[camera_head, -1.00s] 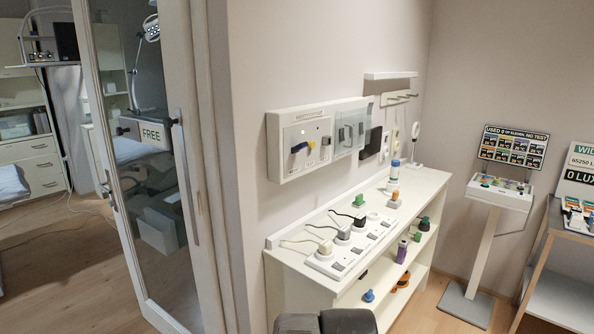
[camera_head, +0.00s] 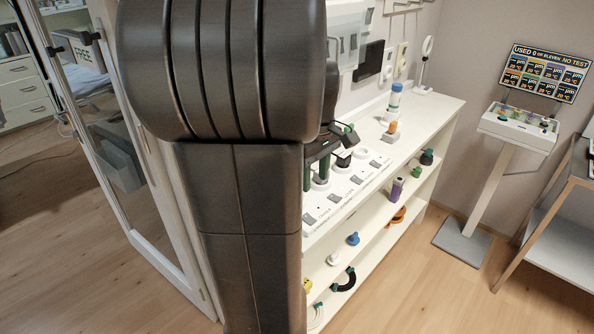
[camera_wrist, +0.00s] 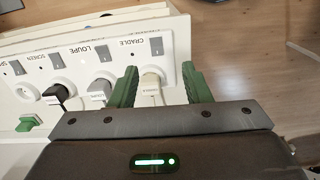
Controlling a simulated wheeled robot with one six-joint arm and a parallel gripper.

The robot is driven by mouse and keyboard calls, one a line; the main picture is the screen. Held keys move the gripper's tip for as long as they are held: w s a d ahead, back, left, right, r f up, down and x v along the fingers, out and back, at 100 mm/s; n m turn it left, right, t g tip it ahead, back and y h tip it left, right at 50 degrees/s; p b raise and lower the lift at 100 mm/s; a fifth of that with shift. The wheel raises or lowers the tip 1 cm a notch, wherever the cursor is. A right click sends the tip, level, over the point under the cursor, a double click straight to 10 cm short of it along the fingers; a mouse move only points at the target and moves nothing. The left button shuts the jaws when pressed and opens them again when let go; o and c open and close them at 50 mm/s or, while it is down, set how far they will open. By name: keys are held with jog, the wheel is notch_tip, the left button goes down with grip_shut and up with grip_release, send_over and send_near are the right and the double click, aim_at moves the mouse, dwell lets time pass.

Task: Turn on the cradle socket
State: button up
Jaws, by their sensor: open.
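The white power strip (camera_wrist: 75,60) shows in the wrist view with labels upside down. Its cradle socket holds a pale plug (camera_wrist: 151,82), with a grey rocker switch (camera_wrist: 156,46) beside the CRADLE label. I cannot tell which way that switch is set. My gripper (camera_wrist: 160,85) is open, its green fingers on either side of the pale plug in the picture; contact is not clear. In the head view my gripper (camera_head: 316,172) is over the near part of the strip (camera_head: 345,190), and my arm hides much of it.
A blue-capped bottle (camera_head: 394,100) and an orange-topped item (camera_head: 391,130) stand farther along the counter (camera_head: 440,105). Open floor (camera_head: 400,290) lies in front of the shelves.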

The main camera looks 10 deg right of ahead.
jog(key=f, duration=0.9)
jog(key=w+f, duration=0.1)
jog(key=f, duration=0.3)
jog(key=shift+d+f, duration=0.15)
grip_shut()
jog(key=shift+w+a+r+n+g+h+p, duration=0.2)
jog(key=shift+n+g+h+p, duration=0.15)
jog(key=shift+g+p, duration=0.35)
jog(key=shift+w+a+g+h+p, duration=0.15)
jog(key=shift+w+g+h+p, duration=0.1)
jog(key=shift+g+h+p, duration=0.6)
